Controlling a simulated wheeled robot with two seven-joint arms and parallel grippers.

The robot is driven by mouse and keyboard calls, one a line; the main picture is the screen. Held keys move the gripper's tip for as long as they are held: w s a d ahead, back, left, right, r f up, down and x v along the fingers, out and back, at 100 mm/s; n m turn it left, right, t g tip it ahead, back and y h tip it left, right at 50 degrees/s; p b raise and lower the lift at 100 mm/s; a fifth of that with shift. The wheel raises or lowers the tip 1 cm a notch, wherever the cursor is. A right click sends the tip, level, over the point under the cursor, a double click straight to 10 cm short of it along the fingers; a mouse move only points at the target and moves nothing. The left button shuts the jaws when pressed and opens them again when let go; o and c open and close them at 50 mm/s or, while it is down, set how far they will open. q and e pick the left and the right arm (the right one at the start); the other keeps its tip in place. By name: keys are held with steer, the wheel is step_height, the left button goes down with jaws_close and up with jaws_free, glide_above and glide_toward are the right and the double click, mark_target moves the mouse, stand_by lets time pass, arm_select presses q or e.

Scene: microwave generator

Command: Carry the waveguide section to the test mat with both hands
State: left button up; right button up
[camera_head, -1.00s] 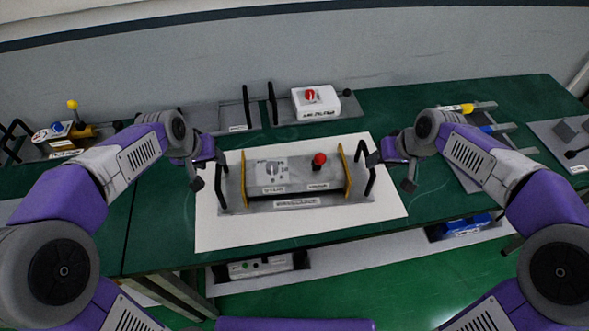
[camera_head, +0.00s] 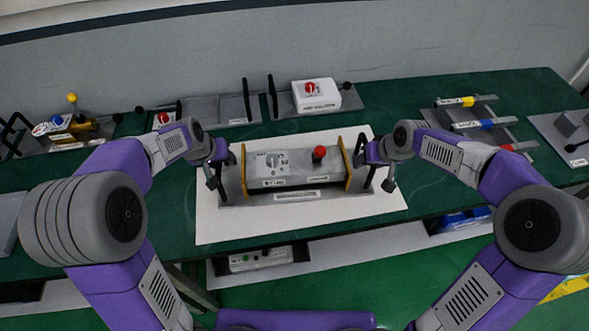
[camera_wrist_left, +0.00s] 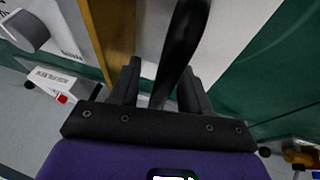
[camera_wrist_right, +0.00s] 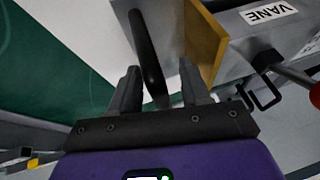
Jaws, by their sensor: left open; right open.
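The waveguide section (camera_head: 258,183) is a grey box with yellow end plates, a red knob on top and a black handle at each end. It stands on a white mat (camera_head: 225,228) on the green table; I cannot tell if this is the test mat. My left gripper (camera_head: 219,172) is open at the left handle, which passes between its fingers in the left wrist view (camera_wrist_left: 160,92). My right gripper (camera_head: 378,172) is open at the right handle, which lies between its fingers in the right wrist view (camera_wrist_right: 158,92).
A grey tray (camera_head: 215,107) and a white box with a red button (camera_head: 318,95) stand behind the mat. A rack with coloured bars (camera_head: 470,122) is at the right, and a device with a yellow knob (camera_head: 72,125) at the left. A grey unit (camera_head: 260,258) sits below the table edge.

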arm_select(q)
steer(key=shift+c, duration=0.3)
arm_select(e)
steer(key=shift+c, duration=0.3)
arm_select(q)
jaws_close()
arm_select(e)
jaws_close()
arm_select(q)
steer(key=shift+r, duration=0.1)
arm_select(e)
steer(key=shift+r, duration=0.15)
